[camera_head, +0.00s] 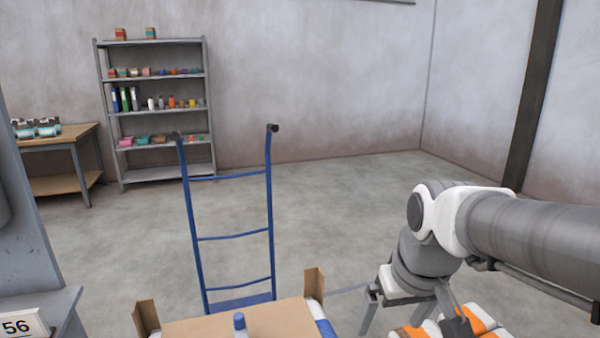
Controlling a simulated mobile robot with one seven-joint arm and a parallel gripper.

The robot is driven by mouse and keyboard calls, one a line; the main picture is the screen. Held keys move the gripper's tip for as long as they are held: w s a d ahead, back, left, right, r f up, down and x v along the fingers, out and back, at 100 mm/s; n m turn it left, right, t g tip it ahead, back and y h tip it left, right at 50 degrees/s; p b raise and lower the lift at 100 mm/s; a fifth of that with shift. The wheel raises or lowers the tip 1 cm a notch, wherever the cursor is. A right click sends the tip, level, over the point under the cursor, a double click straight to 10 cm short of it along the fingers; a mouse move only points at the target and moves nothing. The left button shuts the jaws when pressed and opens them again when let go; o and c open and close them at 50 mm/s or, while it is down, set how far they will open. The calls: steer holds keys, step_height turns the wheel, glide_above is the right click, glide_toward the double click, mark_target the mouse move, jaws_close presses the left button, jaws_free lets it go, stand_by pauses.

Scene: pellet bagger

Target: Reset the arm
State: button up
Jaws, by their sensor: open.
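My arm reaches in from the right edge, and my gripper (412,315) points down at the lower right. Its two grey fingers are spread apart, and I see nothing held between them. Orange and white bags (482,318) lie just below and behind the fingers, partly cut off by the bottom edge. I cannot tell whether the fingers touch them.
A cardboard surface with upright flaps (313,283) and a blue-topped item (239,321) is at bottom centre. A blue hand truck (230,237) stands behind it. Shelves (160,175) and a wooden table (62,137) stand back left. The floor behind my arm is clear.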

steer(key=s+r+m+t, duration=0.1)
steer(key=s+r+t, duration=0.1)
steer(key=s, duration=0.6)
step_height(320, 180, up, 13)
steer(key=p, duration=1.3)
steer(key=shift+s, duration=0.3)
